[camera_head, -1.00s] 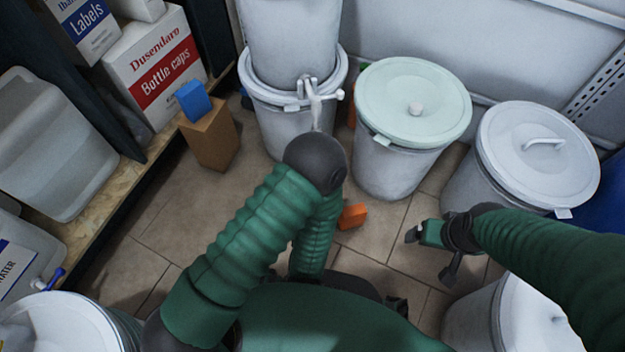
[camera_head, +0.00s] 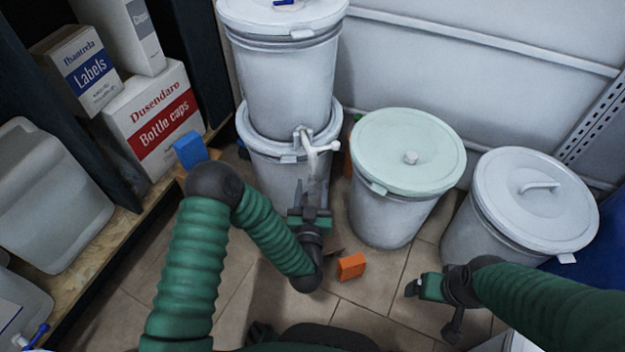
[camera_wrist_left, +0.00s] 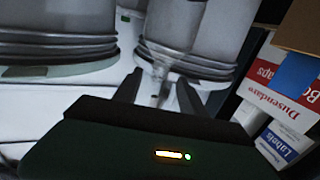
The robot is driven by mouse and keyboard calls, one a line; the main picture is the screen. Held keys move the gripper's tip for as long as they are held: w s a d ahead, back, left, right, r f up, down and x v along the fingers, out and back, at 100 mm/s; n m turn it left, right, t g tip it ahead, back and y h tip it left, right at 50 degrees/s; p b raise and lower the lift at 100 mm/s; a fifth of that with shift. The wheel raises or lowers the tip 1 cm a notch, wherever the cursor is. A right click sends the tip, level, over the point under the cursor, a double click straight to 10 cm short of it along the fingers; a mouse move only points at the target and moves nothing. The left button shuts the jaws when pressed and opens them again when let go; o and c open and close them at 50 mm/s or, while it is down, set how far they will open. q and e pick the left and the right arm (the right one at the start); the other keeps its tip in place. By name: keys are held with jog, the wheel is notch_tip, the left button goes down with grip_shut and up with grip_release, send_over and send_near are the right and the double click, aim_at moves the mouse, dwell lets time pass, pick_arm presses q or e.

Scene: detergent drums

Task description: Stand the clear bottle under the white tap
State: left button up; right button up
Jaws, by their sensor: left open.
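The white tap (camera_head: 318,147) sticks out from the front of the upper drum in the stacked pair. A pale, see-through shape (camera_head: 314,183) shows just below the tap, at my left gripper's fingers; it looks like the clear bottle, but its outline is faint. My left gripper (camera_head: 312,194) is open below the tap, fingers toward the drums. In the left wrist view, its two fingers stand apart with a pale narrow shape (camera_wrist_left: 158,88) between and beyond them. I cannot tell whether they touch it. My right gripper (camera_head: 430,306) looks open and empty at the lower right.
A green-lidded drum (camera_head: 408,155) and a white-lidded drum (camera_head: 535,197) stand right of the stack (camera_head: 280,80). A blue block (camera_head: 190,150) and a bottle-caps box (camera_head: 155,120) are at the left.

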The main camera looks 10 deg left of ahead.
pick_arm(q)
jog(key=w, duration=0.1)
jog(key=w+b, duration=0.1)
jog(key=w, duration=0.1)
jog(key=shift+w+a+f, duration=0.15)
jog(key=shift+w+a, duration=0.15)
jog(key=shift+w, duration=0.05)
jog(key=shift+w+b, duration=0.25)
jog(key=shift+b, duration=0.05)
pick_arm(e)
jog(key=shift+s+x, duration=0.25)
jog(key=shift+x, duration=0.9)
jog(key=shift+f, duration=0.1)
pick_arm(q)
grip_shut()
grip_release()
